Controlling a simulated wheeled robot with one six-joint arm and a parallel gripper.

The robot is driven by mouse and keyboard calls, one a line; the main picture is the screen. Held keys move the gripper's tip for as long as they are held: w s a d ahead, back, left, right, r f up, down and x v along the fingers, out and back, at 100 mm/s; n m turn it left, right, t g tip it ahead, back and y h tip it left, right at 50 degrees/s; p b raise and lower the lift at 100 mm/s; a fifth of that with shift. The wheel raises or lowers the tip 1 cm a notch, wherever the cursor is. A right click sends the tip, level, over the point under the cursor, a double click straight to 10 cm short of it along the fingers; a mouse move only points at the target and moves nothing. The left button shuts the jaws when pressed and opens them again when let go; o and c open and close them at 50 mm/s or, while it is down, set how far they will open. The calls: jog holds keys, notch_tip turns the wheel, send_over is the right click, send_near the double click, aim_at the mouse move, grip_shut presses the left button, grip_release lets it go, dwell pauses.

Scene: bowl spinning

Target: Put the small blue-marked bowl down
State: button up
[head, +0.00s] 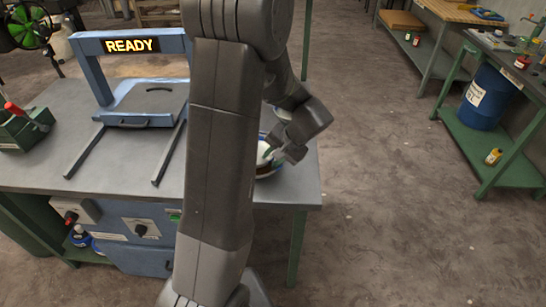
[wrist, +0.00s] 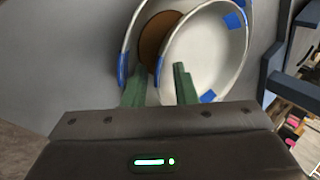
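A white bowl with blue marks (wrist: 222,55) fills the upper middle of the wrist view. A second blue-marked rim (wrist: 124,62) shows to its left, with a brown round surface (wrist: 152,45) between the two rims. I cannot tell whether the bowls touch. In the head view a white bowl (head: 264,149) stands near the table's right edge, partly hidden by my arm. My gripper (wrist: 160,82) has its green fingers apart, one on each side of the nearer bowl's wall, with gaps seeming to show beside the wall. It also shows at the bowl in the head view (head: 271,155).
The table's right edge is close to the bowl. Open floor lies to the right, before a green bench with a blue barrel (head: 486,97).

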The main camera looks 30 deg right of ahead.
jog(key=shift+r, duration=0.1)
jog(key=shift+r+p, duration=0.2)
jog(key=shift+p, duration=0.1)
jog(key=v, duration=1.2)
jog(key=shift+f, duration=0.15)
jog(key=x, duration=1.2)
jog(key=shift+r, duration=1.3)
